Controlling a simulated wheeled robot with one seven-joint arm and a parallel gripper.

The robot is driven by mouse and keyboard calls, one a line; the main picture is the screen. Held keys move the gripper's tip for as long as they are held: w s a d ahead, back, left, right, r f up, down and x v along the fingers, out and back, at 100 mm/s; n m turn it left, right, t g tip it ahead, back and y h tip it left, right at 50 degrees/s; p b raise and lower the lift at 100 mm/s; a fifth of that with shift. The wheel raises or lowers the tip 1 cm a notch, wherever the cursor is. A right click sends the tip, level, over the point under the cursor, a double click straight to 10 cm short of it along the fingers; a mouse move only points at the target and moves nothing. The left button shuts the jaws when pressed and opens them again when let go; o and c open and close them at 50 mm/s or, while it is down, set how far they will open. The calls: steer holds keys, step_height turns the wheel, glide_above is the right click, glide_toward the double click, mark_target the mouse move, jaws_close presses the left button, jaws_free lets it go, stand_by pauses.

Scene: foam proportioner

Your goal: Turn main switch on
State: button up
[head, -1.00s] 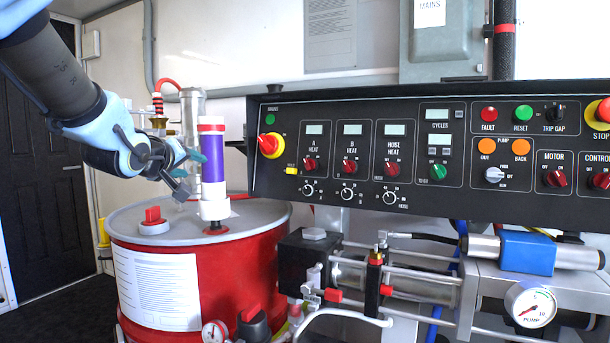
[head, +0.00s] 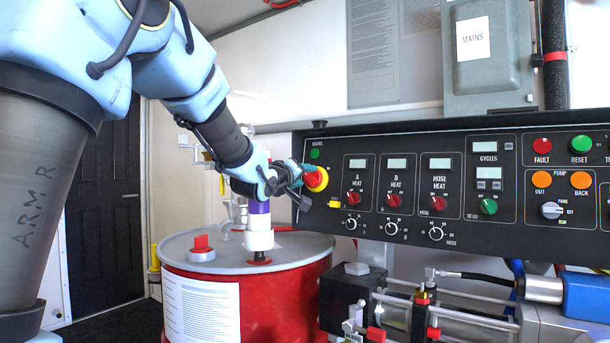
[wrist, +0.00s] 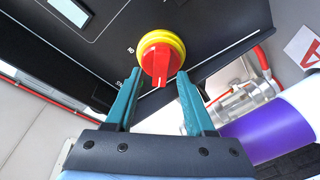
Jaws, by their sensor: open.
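The main switch is a red rotary knob on a yellow ring (head: 317,180) at the left end of the black control panel, below a green lamp marked MAINS (head: 315,154). In the wrist view the knob (wrist: 155,61) is straight ahead, with its red handle pointing toward my gripper. My gripper (wrist: 158,82) is open, with one teal finger on each side of the handle. I cannot tell whether the fingers touch it. In the head view my gripper (head: 304,184) is at the left side of the switch and partly covers it.
A red drum (head: 285,290) with a purple and white cylinder (head: 259,238) stands below my arm. The black panel (head: 455,222) carries several other knobs and displays. A grey box marked MAINS (head: 488,50) hangs above it. Pump pipes and fittings lie below the panel.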

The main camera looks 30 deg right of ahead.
steer(key=shift+w+d, duration=0.15)
steer(key=shift+d, duration=0.1)
jaws_close()
stand_by(0.3)
